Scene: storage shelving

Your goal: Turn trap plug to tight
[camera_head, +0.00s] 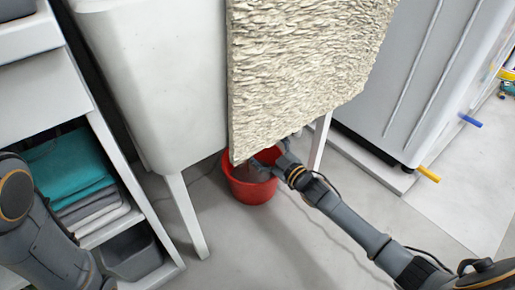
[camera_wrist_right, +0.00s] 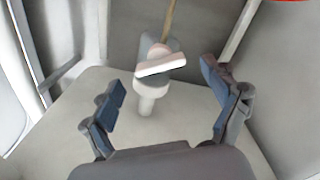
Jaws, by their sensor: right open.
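The trap plug, seen in the right wrist view, has a pale bar-shaped grip (camera_wrist_right: 161,65) across its face. It sits on a white pipe fitting (camera_wrist_right: 150,95). My right gripper (camera_wrist_right: 164,88) is open, with one blue-padded finger on each side of the plug's line; the plug appears ahead of the fingertips, and no contact shows. In the head view my right gripper (camera_head: 268,160) is under the sink by the red bucket (camera_head: 248,188), partly hidden by the hanging mat. The plug is hidden there. My left arm shows at the left edge, its gripper out of view.
A white sink cabinet (camera_head: 150,80) on legs stands at the centre, with a shaggy cream mat (camera_head: 300,65) hanging over it. Shelves with folded towels (camera_head: 70,175) stand left. A white appliance (camera_head: 415,80) stands right. The floor in front is open.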

